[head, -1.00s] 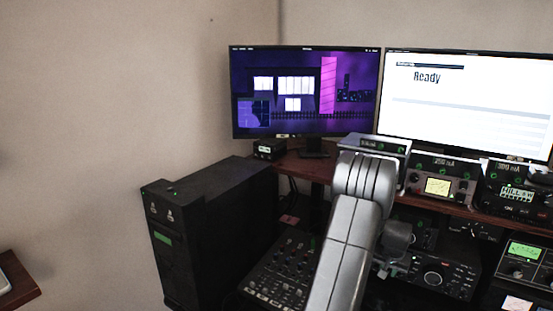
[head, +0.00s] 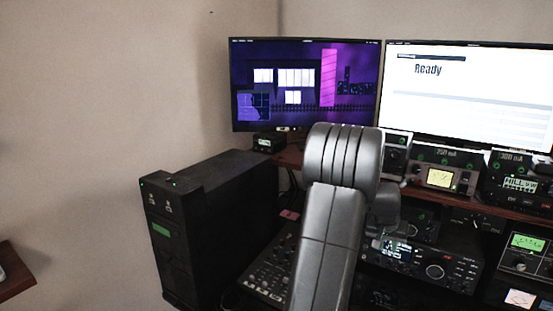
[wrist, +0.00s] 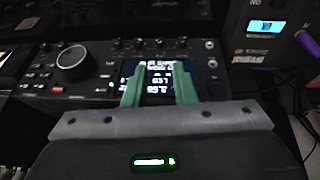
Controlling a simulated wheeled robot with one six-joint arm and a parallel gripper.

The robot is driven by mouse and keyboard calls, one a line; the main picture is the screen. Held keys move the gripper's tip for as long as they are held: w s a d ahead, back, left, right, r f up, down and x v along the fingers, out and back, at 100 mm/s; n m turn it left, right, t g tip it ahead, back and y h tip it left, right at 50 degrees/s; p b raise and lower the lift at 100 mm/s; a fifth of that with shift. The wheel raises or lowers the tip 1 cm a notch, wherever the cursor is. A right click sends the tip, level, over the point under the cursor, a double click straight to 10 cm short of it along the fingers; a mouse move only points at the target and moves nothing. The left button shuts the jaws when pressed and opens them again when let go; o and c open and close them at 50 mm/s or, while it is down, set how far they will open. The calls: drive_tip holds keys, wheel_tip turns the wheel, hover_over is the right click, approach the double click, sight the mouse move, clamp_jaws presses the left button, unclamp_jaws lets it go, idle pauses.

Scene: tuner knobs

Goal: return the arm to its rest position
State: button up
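My gripper (wrist: 157,88) shows in the wrist view as two green fingers with a gap between them and nothing held. Through and beyond the gap is the lit screen of a black radio (wrist: 35,88), which has a large round knob at its left. I cannot tell the distance from the fingertips to the panel. In the head view my grey arm (head: 335,220) rises in front of the desk, and the gripper is hidden behind it. The same radio (head: 462,272) shows there, right of the arm.
A black tower (head: 215,215) stands left of the arm. A mixer (head: 268,268) lies beside the arm, partly covered by it. Two monitors (head: 250,90) stand behind, above a shelf of meter units (head: 440,180). Open wall and floor space lie at far left.

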drive_tip(key=s+b, duration=0.2)
drive_tip(key=s+a+m+b, duration=0.1)
drive_tip(key=shift+r+y, duration=0.35)
drive_tip(key=shift+y, duration=0.05)
idle(0.4)
